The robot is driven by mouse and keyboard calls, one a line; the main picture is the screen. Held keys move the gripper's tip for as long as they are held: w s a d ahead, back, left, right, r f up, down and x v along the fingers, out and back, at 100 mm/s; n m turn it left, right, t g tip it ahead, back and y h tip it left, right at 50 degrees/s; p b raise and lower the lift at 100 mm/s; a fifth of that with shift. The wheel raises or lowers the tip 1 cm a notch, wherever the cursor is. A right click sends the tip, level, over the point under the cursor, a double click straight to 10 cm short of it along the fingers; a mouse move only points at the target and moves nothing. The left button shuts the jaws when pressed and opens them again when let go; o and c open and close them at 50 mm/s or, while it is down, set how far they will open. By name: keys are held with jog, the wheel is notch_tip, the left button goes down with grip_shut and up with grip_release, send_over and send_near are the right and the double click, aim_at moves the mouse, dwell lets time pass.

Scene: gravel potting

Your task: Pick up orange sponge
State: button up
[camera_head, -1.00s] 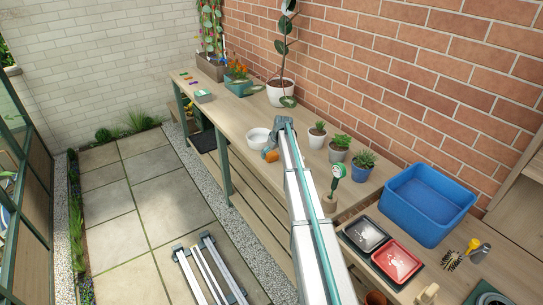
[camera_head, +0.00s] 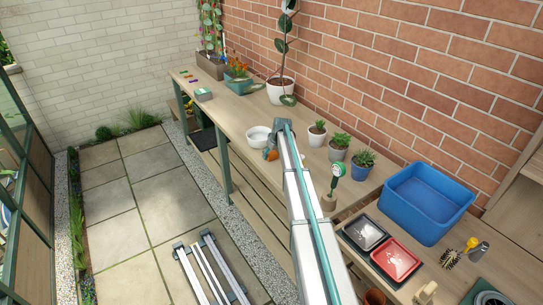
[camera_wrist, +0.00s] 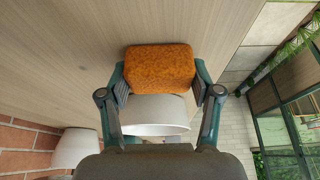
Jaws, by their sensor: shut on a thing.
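The orange sponge (camera_wrist: 160,68) is a rounded block with a rough surface, held between the two fingers of my gripper (camera_wrist: 160,84) in the wrist view. The fingers press on its left and right sides. In the head view my gripper (camera_head: 271,151) is over the long wooden bench, and only a small orange part of the sponge (camera_head: 272,156) shows beside it. My arm hides the rest. I cannot tell clearly whether the sponge touches the bench.
A white bowl (camera_head: 258,136) stands on the bench close to my gripper. Small potted plants (camera_head: 338,148) stand along the wall side. Bare bench top (camera_head: 229,110) lies farther off.

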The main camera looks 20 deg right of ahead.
jog(key=shift+r, duration=0.15)
jog(key=shift+r+b, duration=0.6)
jog(key=shift+b, duration=0.15)
jog(key=s+a+r+b, duration=0.3)
jog(key=s+r+b, duration=0.2)
jog(key=s+r, duration=0.6)
jog(key=s, duration=0.2)
jog(key=shift+s+r+b, duration=0.25)
jog(key=shift+s+b, duration=0.05)
jog(key=shift+s, duration=0.05)
jog(key=o, duration=0.3)
jog(key=c, duration=0.4)
jog(key=shift+o, duration=0.2)
